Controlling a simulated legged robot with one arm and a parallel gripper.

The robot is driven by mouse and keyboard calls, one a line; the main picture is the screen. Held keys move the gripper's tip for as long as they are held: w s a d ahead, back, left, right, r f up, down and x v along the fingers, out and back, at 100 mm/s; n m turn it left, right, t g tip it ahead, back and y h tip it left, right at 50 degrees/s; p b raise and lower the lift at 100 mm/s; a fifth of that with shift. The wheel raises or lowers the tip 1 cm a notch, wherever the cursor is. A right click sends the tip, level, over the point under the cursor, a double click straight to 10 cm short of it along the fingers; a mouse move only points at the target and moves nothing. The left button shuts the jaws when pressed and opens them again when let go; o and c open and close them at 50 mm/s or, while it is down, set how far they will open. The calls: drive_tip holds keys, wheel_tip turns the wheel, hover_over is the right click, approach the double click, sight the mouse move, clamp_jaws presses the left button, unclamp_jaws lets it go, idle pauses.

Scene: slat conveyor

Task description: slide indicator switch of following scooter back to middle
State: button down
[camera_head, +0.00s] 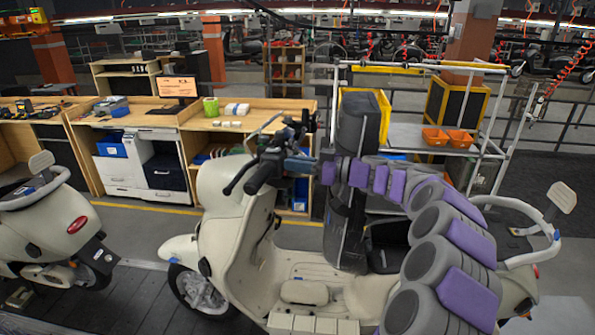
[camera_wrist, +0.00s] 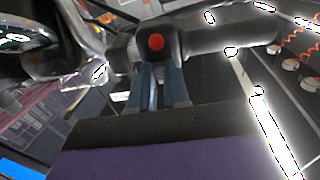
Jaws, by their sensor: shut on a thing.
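The cream scooter (camera_head: 255,235) stands in the middle of the head view, its front wheel to the left. Its dark handlebar (camera_head: 262,172) reaches up beside my arm. My gripper (camera_head: 290,165) is at the handlebar. In the wrist view the blue-grey fingers of my gripper (camera_wrist: 157,75) are close together at the underside of a black switch housing (camera_wrist: 157,43) with a round red button. They are shut on a small part there, the indicator switch, which the fingers mostly hide. Its slide position cannot be seen. The handlebar grip (camera_wrist: 230,37) runs to the right.
Another cream scooter (camera_head: 62,222) stands at the left on the slat conveyor (camera_head: 140,285). A wooden workbench (camera_head: 245,118) lies behind. A metal rack (camera_head: 405,132) with orange bins (camera_head: 448,137) stands behind my arm. The floor between the two scooters is free.

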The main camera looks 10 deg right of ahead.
drive_tip(key=c, duration=1.1)
unclamp_jaws()
drive_tip(key=shift+d, duration=0.1)
drive_tip(key=b+v, duration=0.2)
drive_tip(key=v, duration=1.5)
drive_tip(key=shift+d, duration=0.15)
